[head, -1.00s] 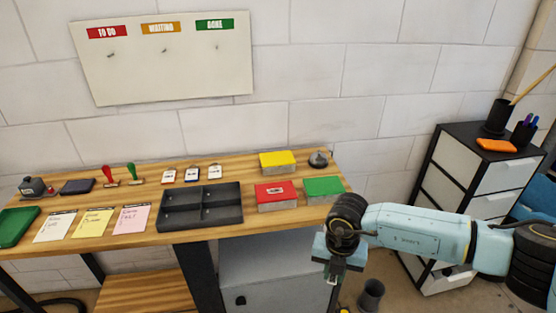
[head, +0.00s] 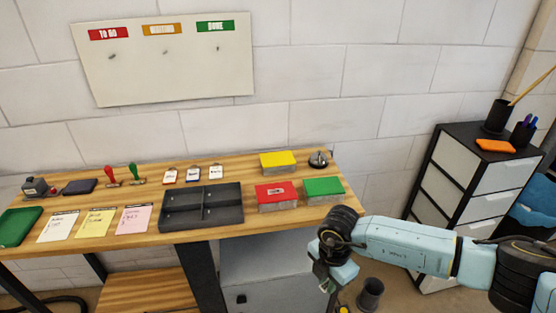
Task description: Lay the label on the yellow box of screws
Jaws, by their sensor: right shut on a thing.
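The yellow box of screws (head: 278,161) stands at the back right of the wooden bench, its yellow top bare. My right gripper (head: 327,287) hangs beyond the bench's front right edge, below and to the right of the boxes, pointing down. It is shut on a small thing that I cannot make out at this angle. No loose label shows clearly; a pale label with a dark mark lies on the red box (head: 277,191). My left gripper is not in view.
A green box (head: 323,188) stands beside the red one, with a bell (head: 318,160) behind. A black divided tray (head: 202,212) lies to their left. Tags, stamps and note sheets (head: 96,223) cover the left. A drawer cabinet (head: 478,185) stands right, a dark bin (head: 370,293) on the floor.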

